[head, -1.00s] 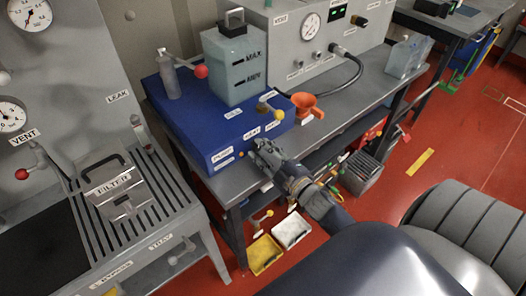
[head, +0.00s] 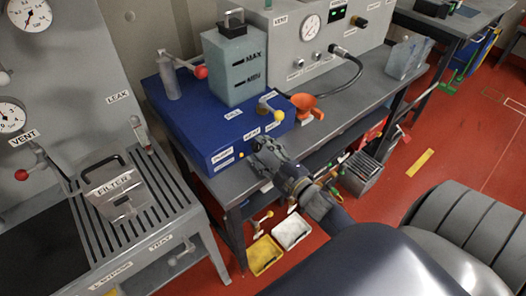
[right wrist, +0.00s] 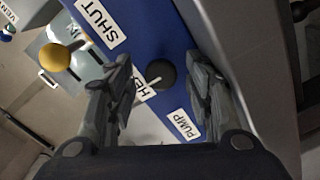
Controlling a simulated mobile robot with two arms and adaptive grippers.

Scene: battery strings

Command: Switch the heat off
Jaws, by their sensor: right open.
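The blue box (head: 190,125) stands on the grey bench and carries white labels. The HEAT label (head: 251,133) is on its front part, beside the PUMP label (head: 222,155). In the right wrist view, a dark round knob (right wrist: 161,73) sits by the partly covered HEAT label (right wrist: 140,84), with the PUMP label (right wrist: 184,125) nearby. My right gripper (right wrist: 160,85) is open; its fingers lie either side of the knob, with no clear contact. In the head view, my right gripper (head: 260,150) is at the box's front edge and hides the knob. My left gripper is out of view.
A yellow-balled lever (head: 278,115) stands on the box near the SHUT label (head: 272,126). An orange funnel (head: 307,105) is to its right. A clear tank (head: 235,70) and a red-balled lever (head: 200,72) stand behind. Yellow and white trays are below.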

